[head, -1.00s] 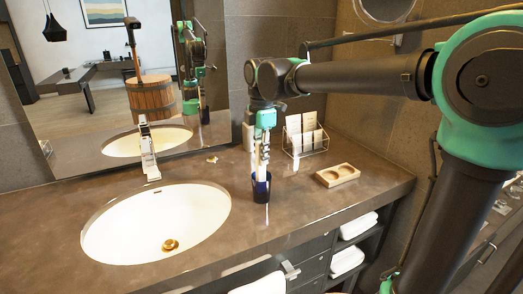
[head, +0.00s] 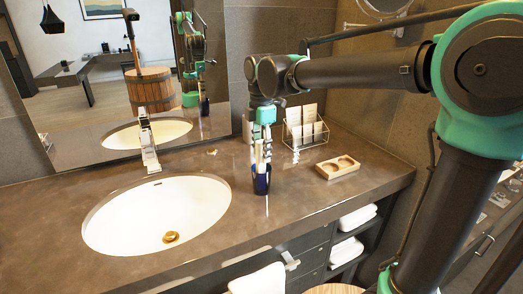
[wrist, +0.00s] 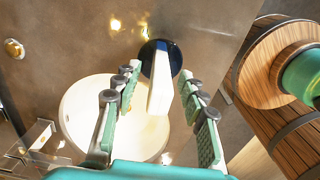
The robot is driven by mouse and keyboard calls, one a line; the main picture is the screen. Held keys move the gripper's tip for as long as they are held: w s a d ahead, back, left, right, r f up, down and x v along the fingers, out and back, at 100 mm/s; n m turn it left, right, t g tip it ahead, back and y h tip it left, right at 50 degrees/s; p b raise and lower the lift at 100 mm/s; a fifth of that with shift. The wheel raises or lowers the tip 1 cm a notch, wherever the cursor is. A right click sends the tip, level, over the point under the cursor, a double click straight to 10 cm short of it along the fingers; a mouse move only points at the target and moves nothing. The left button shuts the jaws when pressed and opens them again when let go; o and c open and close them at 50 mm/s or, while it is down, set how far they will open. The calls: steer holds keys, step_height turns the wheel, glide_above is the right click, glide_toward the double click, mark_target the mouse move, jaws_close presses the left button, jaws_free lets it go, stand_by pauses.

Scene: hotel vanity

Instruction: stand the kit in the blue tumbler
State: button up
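The blue tumbler (head: 261,183) stands upright on the counter, right of the sink. The kit (head: 259,154), a pale narrow piece, stands in it with its lower end inside and its upper part above the rim. In the wrist view the tumbler (wrist: 151,47) shows dark and round, with the white kit (wrist: 159,92) rising from it towards the camera. My gripper (head: 267,152) is above and beside the tumbler, pointing down. In the wrist view its fingers (wrist: 159,72) are spread on either side of the kit, with gaps visible. How the kit's lower end rests is hidden.
The sink (head: 157,215) and faucet (head: 149,145) are to the left. The mirror is behind. Counter in front of the tumbler is clear.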

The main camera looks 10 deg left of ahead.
step_height(320, 180, up, 12)
stand_by(0.7)
stand_by(0.4)
